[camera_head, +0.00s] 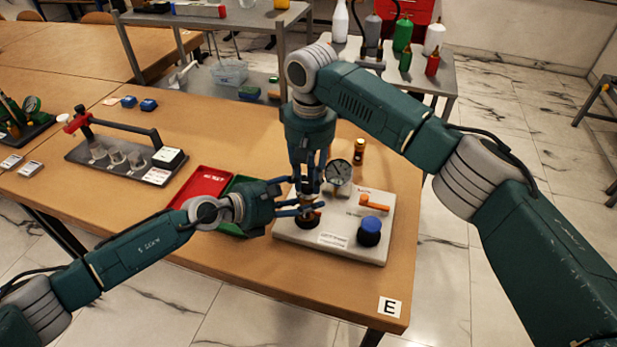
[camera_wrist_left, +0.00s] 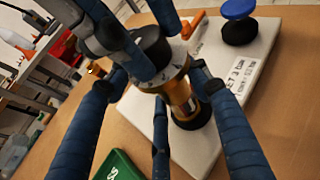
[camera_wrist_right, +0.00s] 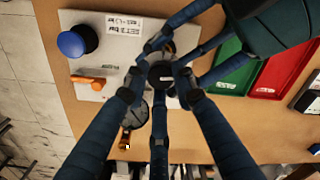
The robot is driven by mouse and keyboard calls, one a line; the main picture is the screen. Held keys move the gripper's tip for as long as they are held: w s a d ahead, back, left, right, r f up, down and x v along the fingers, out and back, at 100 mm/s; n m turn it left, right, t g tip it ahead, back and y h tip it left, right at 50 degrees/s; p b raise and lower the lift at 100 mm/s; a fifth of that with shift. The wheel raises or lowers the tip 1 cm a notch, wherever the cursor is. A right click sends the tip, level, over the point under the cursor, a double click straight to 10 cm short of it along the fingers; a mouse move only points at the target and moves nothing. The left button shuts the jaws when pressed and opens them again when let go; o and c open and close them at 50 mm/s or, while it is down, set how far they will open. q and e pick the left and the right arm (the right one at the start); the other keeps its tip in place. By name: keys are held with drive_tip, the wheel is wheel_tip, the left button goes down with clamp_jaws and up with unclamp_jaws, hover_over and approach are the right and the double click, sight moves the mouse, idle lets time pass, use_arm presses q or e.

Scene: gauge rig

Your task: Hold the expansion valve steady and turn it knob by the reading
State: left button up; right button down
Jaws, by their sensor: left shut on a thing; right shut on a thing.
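The expansion valve is a brass body (camera_wrist_left: 180,97) with a dark knob (camera_wrist_left: 153,44) on top, standing on a pale grey board (camera_head: 285,232). My left gripper (camera_head: 299,206) comes in from the side and is shut around the brass body. My right gripper (camera_head: 308,186) reaches down from above and is shut on the knob, whose dark round top (camera_wrist_right: 161,73) shows between its fingers in the right wrist view. The round gauge (camera_head: 338,172) stands just behind the valve; its reading is too small to make out. Fingers hide much of the valve in the head view.
The board also carries an orange lever (camera_head: 373,203) and a blue round knob (camera_head: 370,230). A red tray (camera_head: 203,187) and a green tray (camera_head: 236,187) lie to the left, behind my left wrist. A small brass cylinder (camera_head: 359,151) stands behind the gauge.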

drive_tip(key=n, duration=0.5)
drive_tip(key=shift+h, duration=0.3)
drive_tip(key=shift+n, duration=0.5)
drive_tip(key=c, duration=1.4)
unclamp_jaws()
drive_tip(key=shift+s+d, duration=0.1)
drive_tip(key=shift+m, duration=0.3)
